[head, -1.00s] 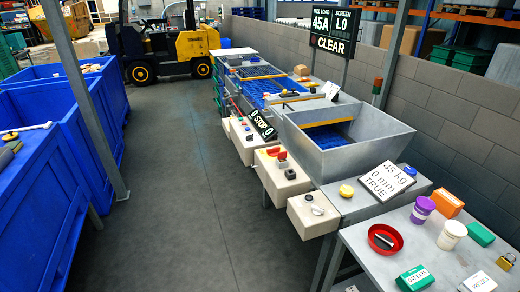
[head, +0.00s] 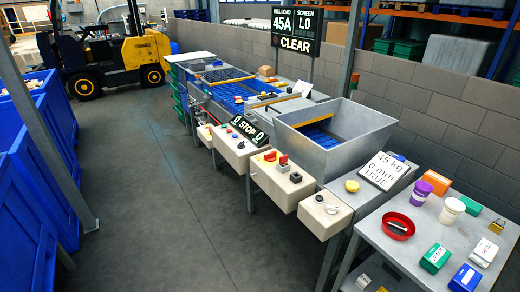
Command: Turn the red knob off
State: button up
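A red knob (head: 283,160) stands up on the top of a cream control box (head: 288,184), in front of the grey hopper. Its exact pointing direction is too small to tell. Just left of it on the same box is a yellow plate with a red part (head: 270,156), and a dark button (head: 295,177) is at its right. My gripper is not in view.
A second cream box with a silver switch (head: 331,208) stands nearer. A box with a STOP sign (head: 243,126) is farther left. The grey hopper (head: 345,150) is behind. A table (head: 415,245) with several small items is at right. The floor (head: 150,215) is clear.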

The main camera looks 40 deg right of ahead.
aim_at(271, 157)
jog(key=i+j, duration=0.1)
jog(key=i, duration=0.25)
jog(key=i+z, duration=0.1)
jog(key=i, duration=0.3)
jog(key=i+l+z, duration=0.1)
jog(key=i+l, duration=0.3)
